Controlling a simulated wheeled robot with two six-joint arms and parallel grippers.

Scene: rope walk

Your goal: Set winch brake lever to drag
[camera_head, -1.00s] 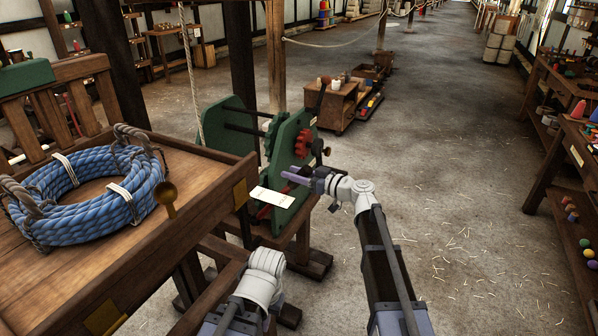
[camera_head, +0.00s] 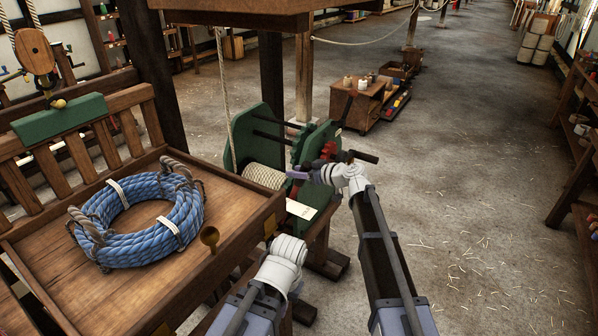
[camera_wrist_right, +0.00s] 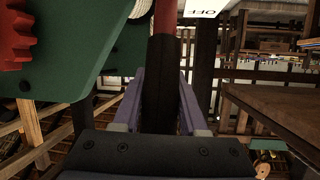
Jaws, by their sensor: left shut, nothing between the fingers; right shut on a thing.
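The winch has green side plates (camera_head: 320,145), a red gear (camera_head: 328,150) and a drum wound with pale rope (camera_head: 264,176). In the right wrist view a lever with a red shaft and black grip (camera_wrist_right: 162,75) stands between the fingers. My right gripper (camera_head: 298,174) is shut on this brake lever at the near side of the winch.
The crank handle (camera_head: 364,157) sticks out right of the winch. A small cart (camera_head: 362,105) stands behind.

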